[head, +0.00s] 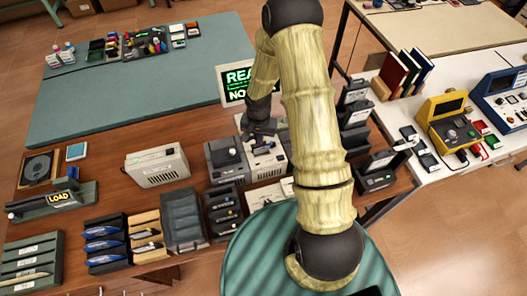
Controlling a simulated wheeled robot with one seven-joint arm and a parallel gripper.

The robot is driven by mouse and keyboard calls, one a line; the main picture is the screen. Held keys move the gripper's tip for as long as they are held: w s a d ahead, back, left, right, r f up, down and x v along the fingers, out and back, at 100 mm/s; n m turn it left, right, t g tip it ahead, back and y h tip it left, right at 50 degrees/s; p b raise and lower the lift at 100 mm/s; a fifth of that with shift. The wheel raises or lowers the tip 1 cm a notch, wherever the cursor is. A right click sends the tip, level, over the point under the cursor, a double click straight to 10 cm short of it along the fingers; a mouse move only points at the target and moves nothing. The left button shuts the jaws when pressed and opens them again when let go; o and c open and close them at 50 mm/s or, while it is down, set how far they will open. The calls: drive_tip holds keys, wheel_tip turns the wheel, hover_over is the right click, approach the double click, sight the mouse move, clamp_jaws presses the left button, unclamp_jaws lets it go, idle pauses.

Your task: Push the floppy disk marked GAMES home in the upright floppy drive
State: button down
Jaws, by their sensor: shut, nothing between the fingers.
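My gripper (259,139) is shut and points down at the top of a beige boxy unit (268,163) in the middle of the wooden table. A small dark piece shows on the unit's top near the fingertips. I cannot tell whether it is a floppy disk or whether the fingers touch it. A dark grey boxy unit (226,155) stands just left of it, with a dark knob-like piece on top. Which unit is the upright floppy drive is not clear. No label reading GAMES is legible. My arm hides the area to the right.
A screen with green text (233,84) stands behind the units. A light grey box (158,166) stands to the left. Dark slotted racks (224,205) stand in front, and more black holders (376,170) stand right of my arm. The teal mat (120,95) has free room.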

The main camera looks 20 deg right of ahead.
drive_tip(key=shift+f+b, duration=1.45)
drive_tip(key=shift+f, duration=0.15)
idle(1.5)
idle(0.3)
drive_tip(key=shift+r+p, duration=2.55)
drive_tip(key=shift+r, duration=1)
drive_tip(key=shift+r, duration=0.3)
drive_tip(key=s+r+n+t+b, duration=0.2)
drive_tip(key=s+r+n+b, duration=0.3)
drive_tip(key=s+r, duration=0.9)
drive_tip(key=shift+s+r+n+t, duration=0.25)
drive_tip(key=shift+r+n, duration=0.25)
drive_tip(key=shift+r, duration=0.4)
